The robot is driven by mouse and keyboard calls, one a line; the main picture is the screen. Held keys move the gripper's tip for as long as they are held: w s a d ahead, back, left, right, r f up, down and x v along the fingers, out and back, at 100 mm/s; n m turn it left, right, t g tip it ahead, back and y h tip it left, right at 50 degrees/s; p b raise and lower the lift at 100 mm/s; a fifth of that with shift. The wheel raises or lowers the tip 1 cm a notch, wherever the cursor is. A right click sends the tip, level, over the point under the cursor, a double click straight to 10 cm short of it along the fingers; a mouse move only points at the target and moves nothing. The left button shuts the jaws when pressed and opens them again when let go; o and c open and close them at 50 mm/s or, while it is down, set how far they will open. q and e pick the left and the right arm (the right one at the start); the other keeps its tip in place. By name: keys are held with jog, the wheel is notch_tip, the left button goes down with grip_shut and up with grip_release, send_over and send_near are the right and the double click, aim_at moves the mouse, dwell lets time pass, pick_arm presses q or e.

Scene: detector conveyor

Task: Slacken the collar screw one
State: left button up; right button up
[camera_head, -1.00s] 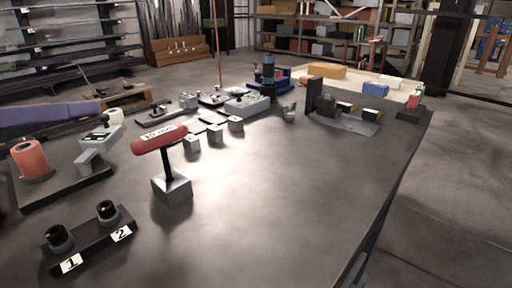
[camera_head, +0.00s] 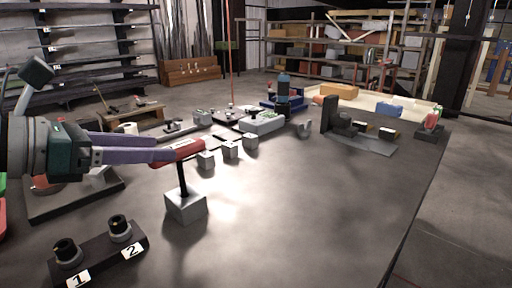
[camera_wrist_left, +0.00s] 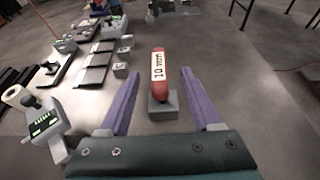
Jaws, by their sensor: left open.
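A black block (camera_head: 93,261) at the front left carries two round black-and-grey collar pieces, labelled 1 (camera_head: 67,252) and 2 (camera_head: 119,227). A tool with a red crossbar handle marked 10 mm (camera_head: 188,149) stands upright by its dark shaft in a grey holder (camera_head: 186,206). My left gripper (camera_head: 172,149) is open and level with the handle. In the left wrist view the handle (camera_wrist_left: 158,64) lies between the two purple fingers, with a gap on each side. The holder (camera_wrist_left: 163,106) shows below it. My right gripper is out of view.
Several small grey blocks (camera_head: 230,150) stand in a row behind the tool. A grey device with a display (camera_wrist_left: 43,125) is left of the gripper in the wrist view. A dark fixture (camera_head: 355,135) stands at the back right. The table's middle and right are clear.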

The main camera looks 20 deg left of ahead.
aim_at(177, 145)
pick_arm(q)
jog(key=shift+x, duration=2.7)
jog(key=shift+a, duration=0.1)
jog(key=shift+c, duration=0.2)
grip_shut()
